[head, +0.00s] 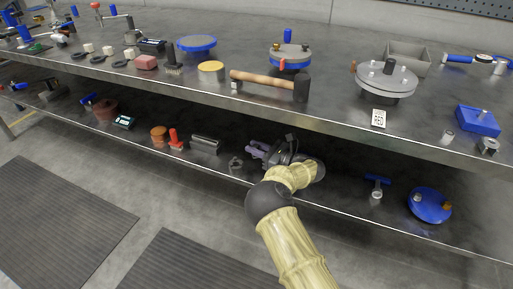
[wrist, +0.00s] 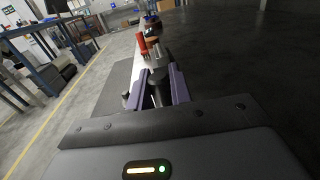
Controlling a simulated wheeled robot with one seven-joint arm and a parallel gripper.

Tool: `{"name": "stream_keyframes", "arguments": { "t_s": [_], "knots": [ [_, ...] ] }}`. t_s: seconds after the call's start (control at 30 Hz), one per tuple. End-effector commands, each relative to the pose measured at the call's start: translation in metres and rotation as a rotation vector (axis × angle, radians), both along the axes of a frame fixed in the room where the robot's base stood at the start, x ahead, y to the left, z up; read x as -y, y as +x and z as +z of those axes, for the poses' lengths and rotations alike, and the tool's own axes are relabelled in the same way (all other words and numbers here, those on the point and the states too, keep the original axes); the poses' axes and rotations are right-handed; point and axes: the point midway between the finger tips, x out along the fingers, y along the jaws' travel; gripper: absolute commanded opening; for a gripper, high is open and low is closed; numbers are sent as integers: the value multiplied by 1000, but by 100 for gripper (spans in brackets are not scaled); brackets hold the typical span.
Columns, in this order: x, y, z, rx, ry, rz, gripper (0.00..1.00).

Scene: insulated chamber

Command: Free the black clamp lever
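My gripper (head: 254,150) is over the lower shelf, its purple fingers pointing left along it. The wrist view also shows my gripper (wrist: 156,88), its two fingers spread apart. A small dark grey, clamp-like piece (head: 237,162) lies on the lower shelf just left of the fingertips. It may be the clamp with the black lever, but it is too small to tell. In the wrist view a dark part (wrist: 157,97) shows in the gap between the fingers. I cannot tell whether either finger touches it.
A grey ribbed block (head: 205,145), a red-handled tool (head: 176,139) and an orange-brown round stack (head: 159,134) stand farther left on the lower shelf. A blue T-handle (head: 377,181) and a blue round lid (head: 430,204) are at right. The upper tabletop (head: 330,119) overhangs the shelf.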

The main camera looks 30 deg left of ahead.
Motion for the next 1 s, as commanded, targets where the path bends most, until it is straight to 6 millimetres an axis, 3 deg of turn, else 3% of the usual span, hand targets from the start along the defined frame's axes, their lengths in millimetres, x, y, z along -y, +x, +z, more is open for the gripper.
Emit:
{"name": "stream_keyframes", "arguments": {
  "t_s": [0.03, 0.1, 0.47, 1.0],
  "knots": [
    [1, 1, -1, 0, -2, -3, 29],
    [1, 1, -1, 0, -2, -3, 41],
    [4, 1, 0, 0, -1, -3, 41],
    [74, -2, 0, -2, -3, -5, 41]
  ]
}}
